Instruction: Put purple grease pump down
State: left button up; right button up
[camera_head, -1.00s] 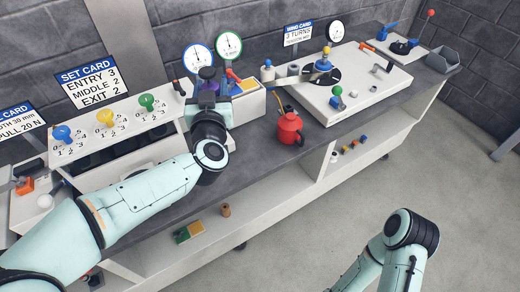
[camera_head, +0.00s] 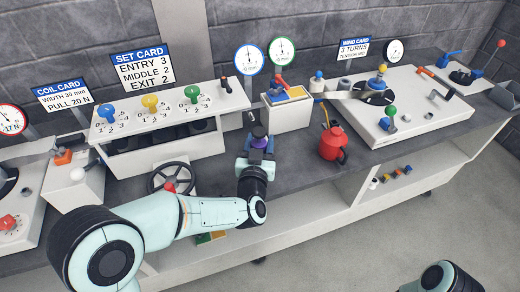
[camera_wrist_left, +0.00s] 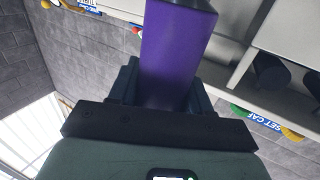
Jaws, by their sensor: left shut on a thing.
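The purple grease pump (camera_head: 259,142) has a dark top and stands roughly upright in my left gripper (camera_head: 257,154). It is over the dark bench top, in front and to the left of the white parts box. I cannot tell whether its base touches the bench, because my gripper and wrist hide it. In the left wrist view the purple body (camera_wrist_left: 174,55) fills the space between the fingers of my left gripper (camera_wrist_left: 165,90), which is shut on it. My right gripper is outside the views.
A red oil can (camera_head: 332,144) stands right of the pump. The white parts box (camera_head: 287,117) is behind it. A handwheel (camera_head: 171,180) and the white set stand (camera_head: 160,120) are to the left. Grey bench top (camera_head: 300,165) is bare between the pump and can.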

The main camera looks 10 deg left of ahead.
pick_arm(q)
notch_tip(320, 180, down, 2)
jog(key=shift+f, duration=0.15)
jog(key=shift+f+b, duration=0.1)
jog(key=shift+b, duration=0.25)
jog(key=o, duration=1.3)
jog(key=shift+o, duration=0.2)
jog(key=shift+r+p, duration=0.25)
jog(key=shift+p, duration=0.05)
jog(key=s+d, duration=0.1)
jog(key=s, duration=1.1)
jog(key=shift+d, duration=0.25)
